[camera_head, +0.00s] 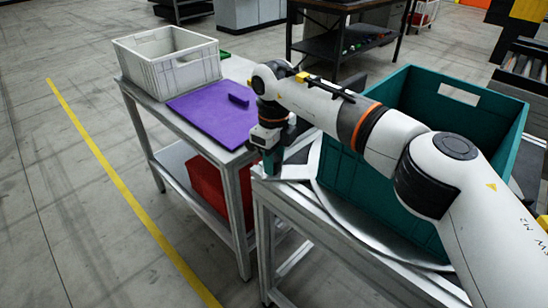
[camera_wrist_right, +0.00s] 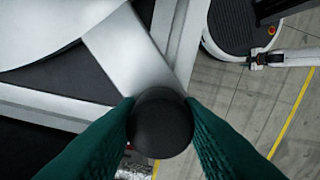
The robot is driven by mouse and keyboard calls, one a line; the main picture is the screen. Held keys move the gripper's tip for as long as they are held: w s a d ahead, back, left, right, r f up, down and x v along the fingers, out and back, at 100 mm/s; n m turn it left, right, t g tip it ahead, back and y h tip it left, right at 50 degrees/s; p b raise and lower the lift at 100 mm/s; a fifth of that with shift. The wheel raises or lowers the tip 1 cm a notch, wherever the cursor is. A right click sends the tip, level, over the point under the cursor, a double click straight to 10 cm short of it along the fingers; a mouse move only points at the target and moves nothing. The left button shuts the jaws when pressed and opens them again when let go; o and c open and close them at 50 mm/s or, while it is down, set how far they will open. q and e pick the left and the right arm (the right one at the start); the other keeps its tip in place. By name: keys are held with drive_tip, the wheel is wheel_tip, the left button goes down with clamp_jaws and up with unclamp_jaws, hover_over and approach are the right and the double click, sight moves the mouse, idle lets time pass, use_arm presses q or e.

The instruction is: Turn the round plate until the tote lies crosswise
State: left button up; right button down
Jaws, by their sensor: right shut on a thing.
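The teal tote (camera_head: 455,112) stands upright on the round plate (camera_head: 352,217), partly hidden behind my right arm. In the head view its long sides look slanted to the metal stand (camera_head: 262,202). The plate's pale surface also shows at the upper left of the right wrist view (camera_wrist_right: 45,30). A flat metal bar (camera_wrist_right: 130,48) runs out from the plate to a round black knob (camera_wrist_right: 160,122). My right gripper (camera_head: 271,163) is shut on this knob, with one teal finger on each side. The head view hides the knob. My left gripper is not in view.
The floor at the left, with a yellow line (camera_head: 122,185), is clear.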

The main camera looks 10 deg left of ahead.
drive_tip(key=shift+w+r, duration=0.2)
drive_tip(key=shift+w, duration=0.05)
drive_tip(key=c, duration=1.3)
unclamp_jaws()
drive_tip(key=shift+c, duration=0.2)
drive_tip(key=o, duration=0.3)
drive_tip(key=shift+w+f, duration=0.15)
drive_tip(key=shift+f, duration=0.05)
drive_tip(key=shift+o, duration=0.2)
drive_tip(key=shift+r, duration=0.1)
drive_tip(key=shift+r, duration=0.35)
wheel_tip(320, 180, up, 11)
